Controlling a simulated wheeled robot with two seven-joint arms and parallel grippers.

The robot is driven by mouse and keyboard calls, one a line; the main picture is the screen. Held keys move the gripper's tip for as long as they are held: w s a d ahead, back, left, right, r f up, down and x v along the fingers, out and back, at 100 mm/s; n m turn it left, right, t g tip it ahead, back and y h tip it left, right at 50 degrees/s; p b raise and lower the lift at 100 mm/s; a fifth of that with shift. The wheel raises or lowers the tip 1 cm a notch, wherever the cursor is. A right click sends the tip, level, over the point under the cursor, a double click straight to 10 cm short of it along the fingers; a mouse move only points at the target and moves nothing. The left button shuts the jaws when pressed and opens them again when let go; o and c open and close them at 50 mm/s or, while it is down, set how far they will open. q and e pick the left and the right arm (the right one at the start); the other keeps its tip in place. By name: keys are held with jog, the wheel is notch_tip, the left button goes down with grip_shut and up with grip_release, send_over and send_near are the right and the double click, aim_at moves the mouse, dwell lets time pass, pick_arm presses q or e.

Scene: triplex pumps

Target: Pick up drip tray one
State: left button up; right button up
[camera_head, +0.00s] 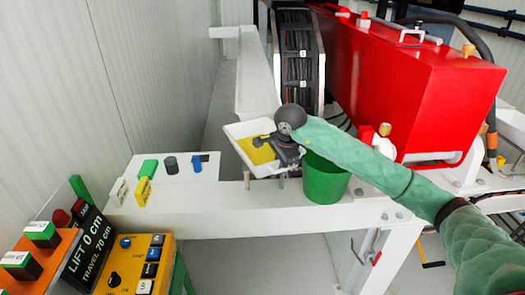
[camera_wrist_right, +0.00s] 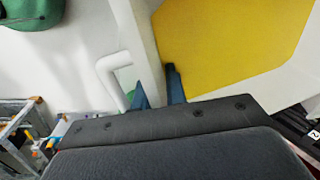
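A white drip tray (camera_head: 233,131) with a yellow floor (camera_head: 256,152) sits at the beam's far edge, left of the green bucket. My right gripper (camera_head: 287,152) reaches in from the right over the tray's right side. In the right wrist view, the tray's white wall (camera_wrist_right: 147,40) and yellow floor (camera_wrist_right: 225,45) are close up, with a white loop handle (camera_wrist_right: 108,75) beside the wall. My right gripper's blue fingertips (camera_wrist_right: 159,90) stand on either side of the wall near that handle. Whether they press on it is unclear. My left gripper is not in view.
A green bucket (camera_head: 325,183) hangs just right of the tray, close under my right arm. A red pump housing (camera_head: 425,85) stands behind it. Small blocks lie on the white plate (camera_head: 185,190) at left. A control box (camera_head: 135,265) is at lower left.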

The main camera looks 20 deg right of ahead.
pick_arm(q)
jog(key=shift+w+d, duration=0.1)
pick_arm(e)
jog(key=shift+w+f, duration=0.1)
grip_shut()
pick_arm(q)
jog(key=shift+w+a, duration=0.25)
pick_arm(e)
jog(key=shift+r, duration=0.2)
